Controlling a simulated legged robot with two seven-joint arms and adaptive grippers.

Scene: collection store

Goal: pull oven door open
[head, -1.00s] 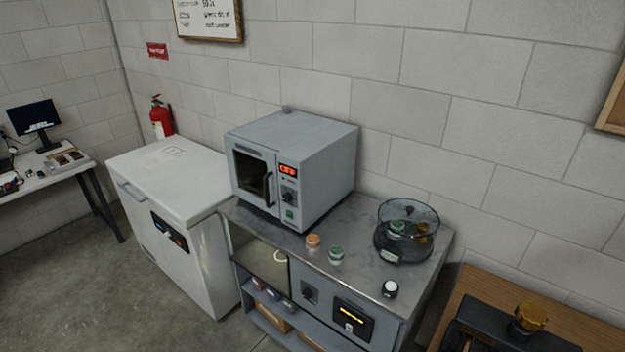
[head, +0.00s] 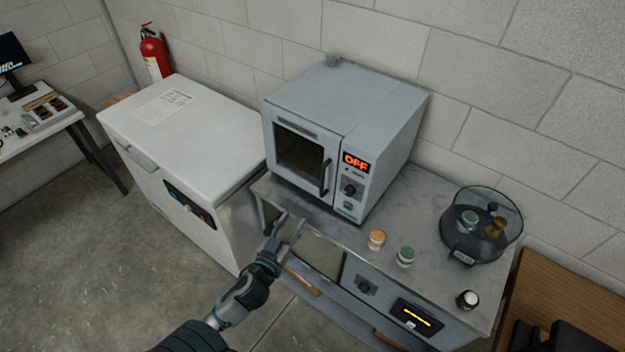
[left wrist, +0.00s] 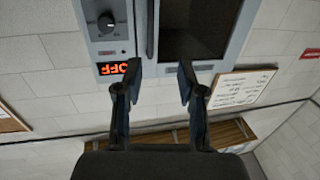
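The grey oven (head: 345,135) stands on the metal-topped cabinet, its display reading OFF. Its windowed door (head: 298,158) is shut, with a dark upright handle (head: 325,177) on the door's right side. My left gripper (head: 290,226) is in front of and below the door, apart from the handle. In the left wrist view its two fingers (left wrist: 159,70) are spread with nothing between them. The oven front (left wrist: 115,22) and the dark handle (left wrist: 151,28) show upside down beyond the fingertips. My right gripper is not in view.
An orange-lidded jar (head: 376,239), a green-lidded jar (head: 405,257) and a clear round container (head: 481,225) stand on the metal top (head: 430,215) right of the oven. A white chest (head: 185,140) stands to the left. The floor at front left is clear.

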